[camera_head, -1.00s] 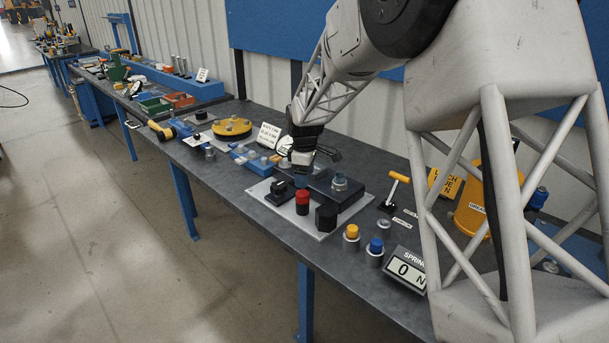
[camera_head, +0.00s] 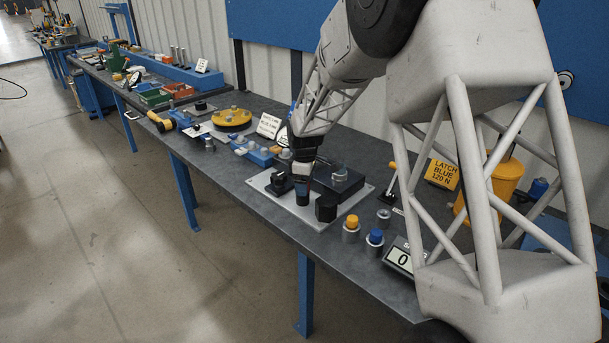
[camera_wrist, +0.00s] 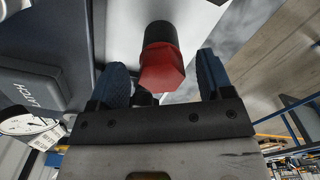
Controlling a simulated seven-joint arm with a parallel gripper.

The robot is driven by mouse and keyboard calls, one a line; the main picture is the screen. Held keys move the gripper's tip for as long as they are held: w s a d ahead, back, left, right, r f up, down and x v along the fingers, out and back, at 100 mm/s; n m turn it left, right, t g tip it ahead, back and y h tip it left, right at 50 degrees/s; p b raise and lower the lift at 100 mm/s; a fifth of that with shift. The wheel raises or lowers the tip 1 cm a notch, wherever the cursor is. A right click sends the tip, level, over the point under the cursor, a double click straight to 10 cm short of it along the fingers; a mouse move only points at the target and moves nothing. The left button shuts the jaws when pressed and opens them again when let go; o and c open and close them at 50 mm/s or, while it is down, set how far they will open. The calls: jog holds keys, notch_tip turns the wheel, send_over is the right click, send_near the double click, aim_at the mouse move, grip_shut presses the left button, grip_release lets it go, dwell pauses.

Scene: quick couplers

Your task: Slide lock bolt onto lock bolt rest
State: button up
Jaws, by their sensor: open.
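The lock bolt (camera_wrist: 163,72), with a red faceted head and dark cylindrical body, shows in the wrist view. My gripper (camera_head: 303,201) is open over the light plate (camera_head: 308,222) in the head view and hides the bolt there. In the wrist view, the two blue fingers stand on either side of the red head, with visible gaps. A black clamp-like part (camera_head: 279,184) stands left of my gripper and a black block (camera_head: 326,208) stands to its right. I cannot tell which of these is the lock bolt rest.
A dark housing with a metal knob (camera_head: 340,175) lies close behind my gripper. Yellow-capped (camera_head: 351,223) and blue-capped (camera_head: 375,238) pieces stand to the right, near a display (camera_head: 400,260) and a yellow sign (camera_head: 442,174). Blue blocks (camera_head: 252,152) lie to the left.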

jog(key=shift+f, duration=0.65)
jog(key=c, duration=1.1)
